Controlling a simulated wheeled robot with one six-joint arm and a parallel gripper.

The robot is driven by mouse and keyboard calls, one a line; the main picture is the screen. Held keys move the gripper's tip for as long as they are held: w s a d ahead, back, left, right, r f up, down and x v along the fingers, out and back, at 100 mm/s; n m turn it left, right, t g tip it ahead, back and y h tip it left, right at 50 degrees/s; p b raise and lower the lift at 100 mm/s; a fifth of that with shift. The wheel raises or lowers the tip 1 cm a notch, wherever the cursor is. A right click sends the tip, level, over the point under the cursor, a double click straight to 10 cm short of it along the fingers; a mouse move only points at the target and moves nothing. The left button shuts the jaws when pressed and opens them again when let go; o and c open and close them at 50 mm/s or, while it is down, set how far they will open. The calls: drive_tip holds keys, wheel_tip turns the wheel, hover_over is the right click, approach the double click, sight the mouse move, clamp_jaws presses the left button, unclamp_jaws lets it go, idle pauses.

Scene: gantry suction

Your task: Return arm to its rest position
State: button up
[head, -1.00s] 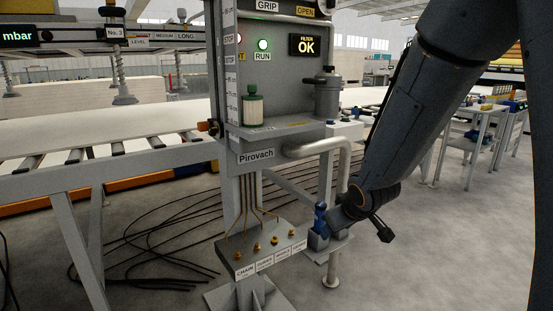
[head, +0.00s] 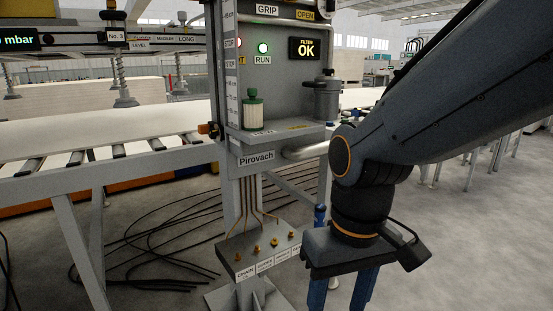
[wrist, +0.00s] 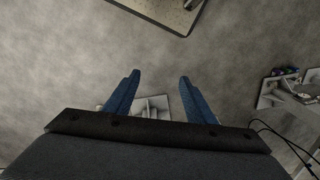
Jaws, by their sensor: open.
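My gripper (head: 340,290) hangs from my arm at the lower right of the head view, in front of the grey control post. Its blue fingers point down and run out of the bottom of that view. In the wrist view my gripper (wrist: 158,80) shows two blue fingers spread apart with nothing between them. Grey floor lies below them. A grey tray-like part (wrist: 152,106) shows low between the fingers, partly hidden by the gripper body.
A roller conveyor (head: 95,150) stands left. Black cables (head: 150,245) lie on the floor.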

drive_tip(key=d+r+m+p, duration=0.3)
drive_tip(key=d+r+p, duration=0.7)
drive_tip(key=p, duration=0.9)
drive_tip(key=shift+r+h, duration=0.3)
drive_tip(key=shift+r, duration=0.6)
drive_tip(key=shift+s, duration=0.1)
